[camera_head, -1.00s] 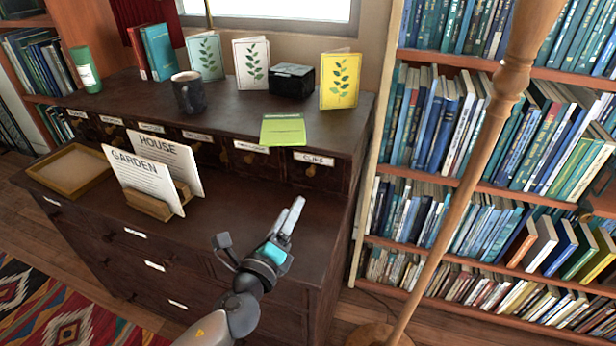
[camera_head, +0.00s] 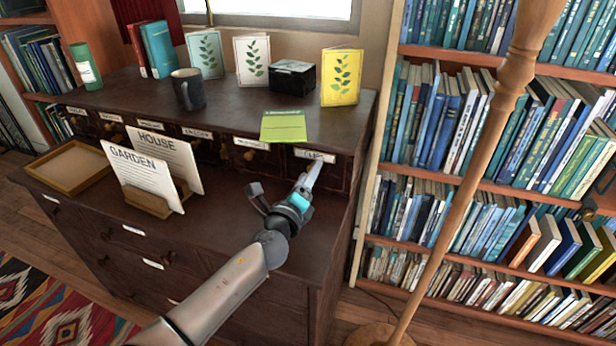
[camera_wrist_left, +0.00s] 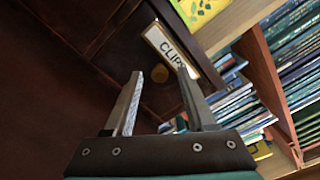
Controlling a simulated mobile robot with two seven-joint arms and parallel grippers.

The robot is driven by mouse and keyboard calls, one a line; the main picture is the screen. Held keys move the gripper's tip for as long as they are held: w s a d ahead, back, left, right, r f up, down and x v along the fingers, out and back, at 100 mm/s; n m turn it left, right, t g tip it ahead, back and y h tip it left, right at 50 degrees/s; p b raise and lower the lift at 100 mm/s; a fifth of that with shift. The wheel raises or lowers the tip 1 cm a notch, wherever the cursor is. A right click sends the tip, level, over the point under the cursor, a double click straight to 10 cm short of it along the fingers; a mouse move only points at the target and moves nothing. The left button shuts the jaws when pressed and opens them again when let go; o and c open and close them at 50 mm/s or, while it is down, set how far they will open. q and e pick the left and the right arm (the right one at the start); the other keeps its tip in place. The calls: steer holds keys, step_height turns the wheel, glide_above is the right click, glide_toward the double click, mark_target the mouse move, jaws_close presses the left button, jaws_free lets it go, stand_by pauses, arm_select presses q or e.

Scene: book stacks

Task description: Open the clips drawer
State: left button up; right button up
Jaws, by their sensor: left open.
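The clips drawer (camera_head: 336,172) is the small drawer at the right end of the upper row of the dark desk. It is closed, and my left gripper partly covers its front in the head view. Its white CLIPS label (camera_wrist_left: 170,48) and round wooden knob (camera_wrist_left: 160,73) show in the left wrist view. My left gripper (camera_head: 313,172) is open in front of this drawer. In the left wrist view the knob appears between the two fingers (camera_wrist_left: 160,80), beyond their tips; I cannot tell if they touch it. My right gripper is not in view.
A green notepad (camera_head: 284,126) overhangs the top edge left of the drawer. A letter holder (camera_head: 150,202) with GARDEN and HOUSE cards and a wooden tray (camera_head: 40,178) stand on the lower surface. A wooden pole (camera_head: 470,165) and bookshelves (camera_head: 440,185) are at the right.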

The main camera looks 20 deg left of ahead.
arm_select(q)
steer(key=shift+c, duration=0.3)
jaws_close()
stand_by(1.1)
